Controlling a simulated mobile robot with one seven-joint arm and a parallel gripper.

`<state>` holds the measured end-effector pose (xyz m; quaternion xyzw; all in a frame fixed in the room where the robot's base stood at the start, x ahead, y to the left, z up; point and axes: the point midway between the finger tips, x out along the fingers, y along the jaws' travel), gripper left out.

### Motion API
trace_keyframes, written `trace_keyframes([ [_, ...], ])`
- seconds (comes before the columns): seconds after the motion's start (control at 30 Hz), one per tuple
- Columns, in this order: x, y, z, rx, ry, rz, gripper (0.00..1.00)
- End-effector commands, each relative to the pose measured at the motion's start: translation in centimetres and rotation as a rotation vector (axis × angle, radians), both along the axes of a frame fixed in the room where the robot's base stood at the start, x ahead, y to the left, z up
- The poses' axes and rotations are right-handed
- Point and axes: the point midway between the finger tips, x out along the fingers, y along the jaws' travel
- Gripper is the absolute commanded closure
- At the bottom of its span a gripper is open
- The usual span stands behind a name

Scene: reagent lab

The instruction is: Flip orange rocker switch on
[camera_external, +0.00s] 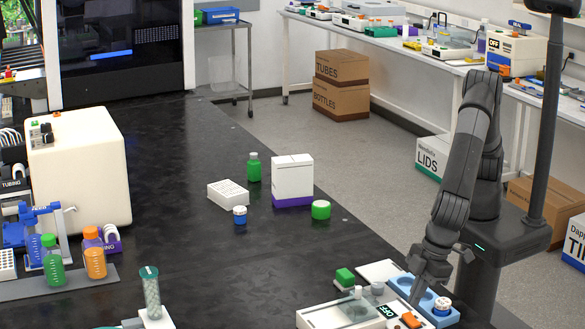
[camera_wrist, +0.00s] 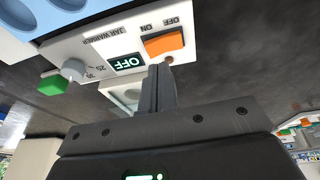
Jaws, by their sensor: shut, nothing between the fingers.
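The orange rocker switch (camera_wrist: 164,44) is on the white front panel of the jar warmer (camera_wrist: 85,52) in the wrist view. ON and OFF labels sit beside it, and the small display (camera_wrist: 127,62) reads OFF. My gripper (camera_wrist: 160,68) is shut and empty. Its fingertips are close to the edge of the switch; I cannot tell whether they touch. My gripper (camera_external: 416,296) points down over that blue top.
A grey dial (camera_wrist: 74,69) and a green block (camera_wrist: 52,84) lie left of the display in the wrist view. The middle of the black bench (camera_external: 290,255) is clear.

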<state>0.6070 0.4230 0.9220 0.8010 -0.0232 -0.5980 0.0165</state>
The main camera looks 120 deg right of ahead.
Motion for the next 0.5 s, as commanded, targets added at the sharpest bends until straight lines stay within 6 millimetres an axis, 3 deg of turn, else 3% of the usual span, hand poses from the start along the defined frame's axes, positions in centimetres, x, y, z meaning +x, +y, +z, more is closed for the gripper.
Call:
trace_keyframes([
  [0.2,0.0,-0.4,-2.4,-0.001,0.0,0.002,1.0],
  [0.5,-0.1,-0.4,-2.8,0.001,-0.001,0.001,1.0],
])
